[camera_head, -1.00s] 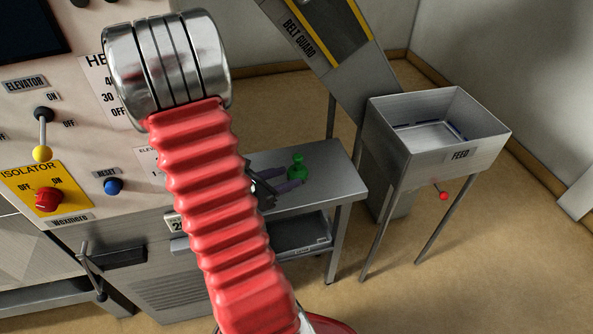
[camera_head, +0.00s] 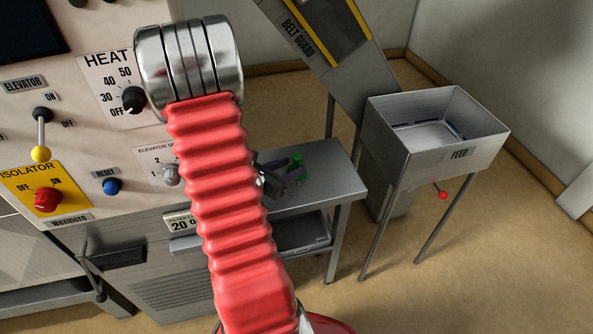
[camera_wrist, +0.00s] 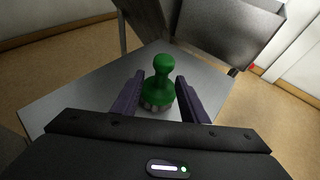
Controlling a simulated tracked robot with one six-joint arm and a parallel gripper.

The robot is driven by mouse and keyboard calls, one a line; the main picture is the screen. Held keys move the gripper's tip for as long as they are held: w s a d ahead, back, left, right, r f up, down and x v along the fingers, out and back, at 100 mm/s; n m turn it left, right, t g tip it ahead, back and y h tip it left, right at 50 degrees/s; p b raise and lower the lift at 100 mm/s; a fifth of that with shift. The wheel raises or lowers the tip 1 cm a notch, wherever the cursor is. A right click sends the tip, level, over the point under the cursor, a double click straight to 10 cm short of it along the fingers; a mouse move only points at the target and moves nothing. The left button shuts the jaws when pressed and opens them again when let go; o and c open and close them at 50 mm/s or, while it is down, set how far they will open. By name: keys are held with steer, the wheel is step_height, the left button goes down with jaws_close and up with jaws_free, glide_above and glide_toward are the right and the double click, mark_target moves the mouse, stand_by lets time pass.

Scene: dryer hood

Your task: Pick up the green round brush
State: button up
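The green round brush (camera_wrist: 158,85) stands upright on the steel side table (camera_wrist: 70,93) in the wrist view, with a round knob on top and pale bristles at its base. My gripper (camera_wrist: 160,92) is open, with one dark purple finger on each side of the brush and a small gap showing on both sides. In the head view my gripper (camera_head: 290,172) is over the table and partly hides the brush (camera_head: 298,160). My red ribbed arm cover hides part of the table's left side.
A steel feed hopper (camera_head: 440,150) on legs stands to the right of the table, with a red-knobbed lever (camera_head: 443,195). The sloping belt guard (camera_head: 335,60) rises behind. The control panel (camera_head: 75,130) with knobs is at the left. A shelf (camera_head: 300,238) sits under the tabletop.

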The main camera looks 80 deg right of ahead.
steer(key=shift+x, duration=1.2)
steer(key=x, duration=0.5)
steer(key=shift+a+f, duration=0.15)
steer(key=shift+f, duration=0.1)
steer(key=shift+o, duration=0.3)
steer(key=shift+s+a+f, duration=0.1)
steer(key=c, duration=0.5)
steer(key=shift+c, duration=0.3)
steer(key=shift+r, duration=0.35)
jaws_close()
step_height(320, 180, up, 10)
